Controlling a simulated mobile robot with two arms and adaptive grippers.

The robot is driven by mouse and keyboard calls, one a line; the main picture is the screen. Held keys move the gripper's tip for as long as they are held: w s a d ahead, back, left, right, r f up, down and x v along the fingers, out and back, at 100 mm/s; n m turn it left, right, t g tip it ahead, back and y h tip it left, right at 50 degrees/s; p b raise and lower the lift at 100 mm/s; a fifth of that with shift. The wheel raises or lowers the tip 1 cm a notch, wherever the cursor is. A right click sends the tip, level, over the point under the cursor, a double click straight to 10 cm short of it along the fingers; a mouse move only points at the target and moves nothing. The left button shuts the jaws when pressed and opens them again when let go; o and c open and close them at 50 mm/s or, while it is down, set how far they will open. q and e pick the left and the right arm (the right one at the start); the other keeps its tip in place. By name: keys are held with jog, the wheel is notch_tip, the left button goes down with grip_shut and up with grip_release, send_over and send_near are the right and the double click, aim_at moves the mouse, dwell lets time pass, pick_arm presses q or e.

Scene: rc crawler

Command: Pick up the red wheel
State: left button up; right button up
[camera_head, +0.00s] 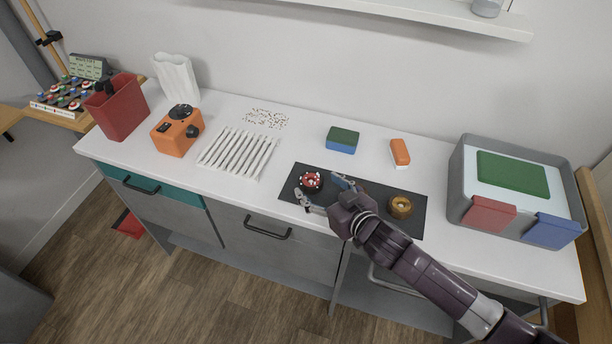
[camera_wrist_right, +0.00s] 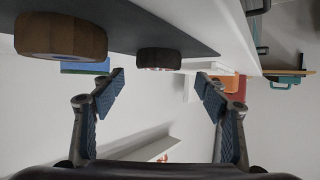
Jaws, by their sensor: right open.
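The red wheel (camera_head: 311,181), with a dark tyre and a red and white hub, lies on a dark mat (camera_head: 411,226) on the white counter. My right gripper (camera_head: 321,189) is open just to the right of the wheel, low over the mat. In the right wrist view, a dark wheel (camera_wrist_right: 158,58) shows ahead of and between the spread fingers (camera_wrist_right: 160,82), with nothing held. Its red side is mostly hidden there. My left gripper is not in view.
A brown-orange wheel (camera_head: 400,207) lies on the mat right of my gripper; it also shows in the wrist view (camera_wrist_right: 60,37). A ribbed white rack (camera_head: 238,153) is to the left. Behind are a green-and-blue block (camera_head: 342,140) and an orange block (camera_head: 400,152). A grey bin (camera_head: 461,181) stands right.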

aim_at(309, 178)
jog(key=shift+w+a+f+p, duration=0.25)
jog(key=shift+w+p, duration=0.1)
jog(key=shift+w, duration=0.25)
jog(key=x, duration=0.3)
jog(key=shift+f, duration=0.1)
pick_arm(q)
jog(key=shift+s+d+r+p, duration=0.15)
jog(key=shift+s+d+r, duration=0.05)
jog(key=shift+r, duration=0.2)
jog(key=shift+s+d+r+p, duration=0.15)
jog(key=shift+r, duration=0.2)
pick_arm(e)
jog(key=shift+w+a+f, duration=0.25)
jog(key=shift+w, duration=0.15)
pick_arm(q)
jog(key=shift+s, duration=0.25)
pick_arm(e)
jog(key=c, duration=1.3)
